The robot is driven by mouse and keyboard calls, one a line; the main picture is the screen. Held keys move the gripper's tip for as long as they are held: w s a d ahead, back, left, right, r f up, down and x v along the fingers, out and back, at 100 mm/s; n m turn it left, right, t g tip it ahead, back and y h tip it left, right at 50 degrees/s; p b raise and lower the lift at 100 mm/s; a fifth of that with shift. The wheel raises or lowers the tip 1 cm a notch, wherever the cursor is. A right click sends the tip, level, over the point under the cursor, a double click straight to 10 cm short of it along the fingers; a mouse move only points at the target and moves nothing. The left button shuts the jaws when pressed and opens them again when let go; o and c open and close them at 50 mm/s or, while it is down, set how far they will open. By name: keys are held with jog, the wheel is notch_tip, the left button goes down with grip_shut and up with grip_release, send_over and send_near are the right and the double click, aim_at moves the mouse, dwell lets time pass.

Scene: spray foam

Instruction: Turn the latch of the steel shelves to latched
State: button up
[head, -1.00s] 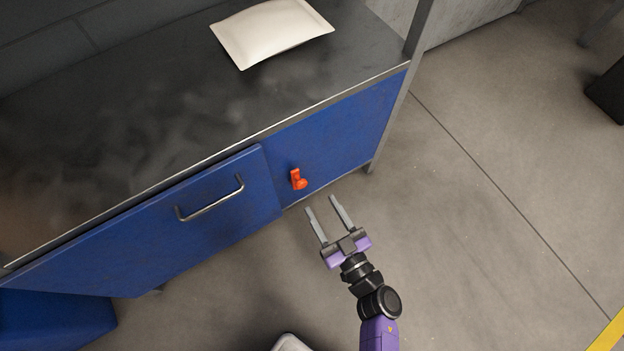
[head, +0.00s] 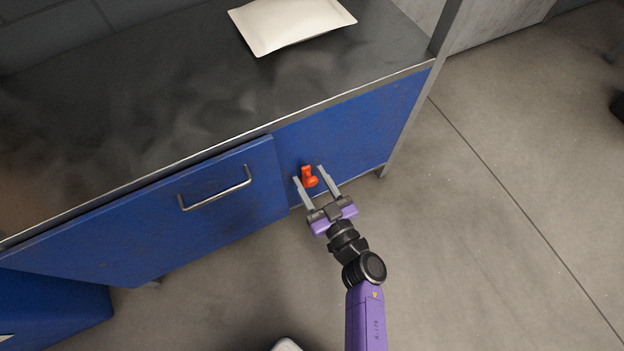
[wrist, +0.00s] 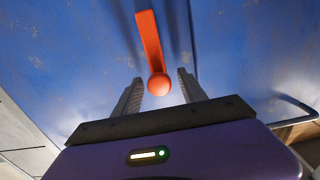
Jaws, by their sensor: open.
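The orange-red latch (head: 309,177) is on the blue front panel, right of the door with the handle. In the wrist view the latch (wrist: 149,42) shows as a flat bar with a round knob at its end nearest my gripper. My gripper (head: 309,172) is open, with one finger on each side of the latch in the head view. In the wrist view the knob lies between the two fingertips (wrist: 158,80), with a gap visible on both sides. I cannot tell whether a finger touches it.
The steel shelves' dark top (head: 200,110) holds a pale packet (head: 292,22). A blue door (head: 150,225) with a metal bar handle (head: 215,195) is left of the latch and stands proud of the panel. Open concrete floor (head: 480,220) lies to the right.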

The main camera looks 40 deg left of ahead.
jog(key=shift+c, duration=0.2)
grip_shut()
dwell(1.1)
